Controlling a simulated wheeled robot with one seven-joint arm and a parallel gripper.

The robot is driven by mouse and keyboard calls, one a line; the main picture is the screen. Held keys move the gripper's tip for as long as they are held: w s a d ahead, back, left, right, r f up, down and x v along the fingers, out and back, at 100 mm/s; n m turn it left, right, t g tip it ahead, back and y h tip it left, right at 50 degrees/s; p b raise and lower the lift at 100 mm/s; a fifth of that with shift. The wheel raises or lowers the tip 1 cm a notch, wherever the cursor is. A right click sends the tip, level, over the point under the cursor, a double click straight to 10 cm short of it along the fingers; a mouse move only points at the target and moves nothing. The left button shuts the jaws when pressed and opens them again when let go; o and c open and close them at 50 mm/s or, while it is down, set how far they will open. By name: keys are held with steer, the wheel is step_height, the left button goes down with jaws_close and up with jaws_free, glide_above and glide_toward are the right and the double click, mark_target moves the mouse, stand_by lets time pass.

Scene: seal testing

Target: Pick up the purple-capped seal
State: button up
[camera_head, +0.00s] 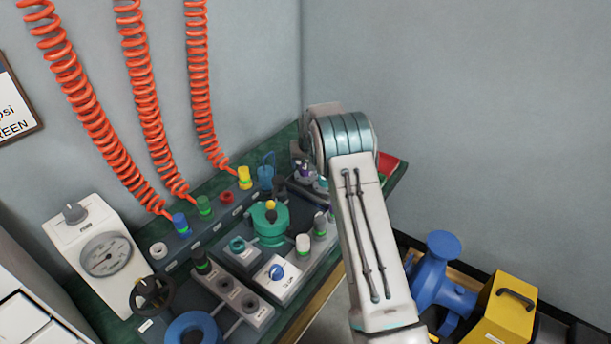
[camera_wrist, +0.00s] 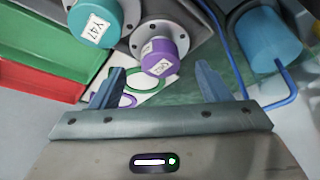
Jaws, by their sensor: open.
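The purple-capped seal (camera_wrist: 160,57) is in the upper middle of the wrist view. It has a grey flange with bolt holes and a white label on its purple cap. A small purple part (camera_head: 305,171) beside my arm in the head view may be the same seal. My gripper (camera_wrist: 160,67) is open and empty. Its two blue-grey fingers point toward the seal, one to each side of the cap in the picture. I cannot tell how far the fingertips are from the cap. In the head view my arm hides the gripper.
A teal-capped seal (camera_wrist: 95,20) labelled Y47 stands close left of the purple one. A blue cylinder (camera_wrist: 268,43) and a bent blue rod (camera_wrist: 284,101) are at right. Red (camera_wrist: 35,70) and green (camera_wrist: 78,40) bins lie left. Valves and fittings crowd the green bench (camera_head: 92,300).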

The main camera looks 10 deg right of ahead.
mark_target(306, 174)
steer(key=shift+w+x, duration=0.15)
steer(key=shift+x, duration=1.1)
steer(key=shift+w+x, duration=0.15)
steer(key=shift+x, duration=1.05)
steer(key=shift+r, duration=0.2)
steer(key=c, duration=1.4)
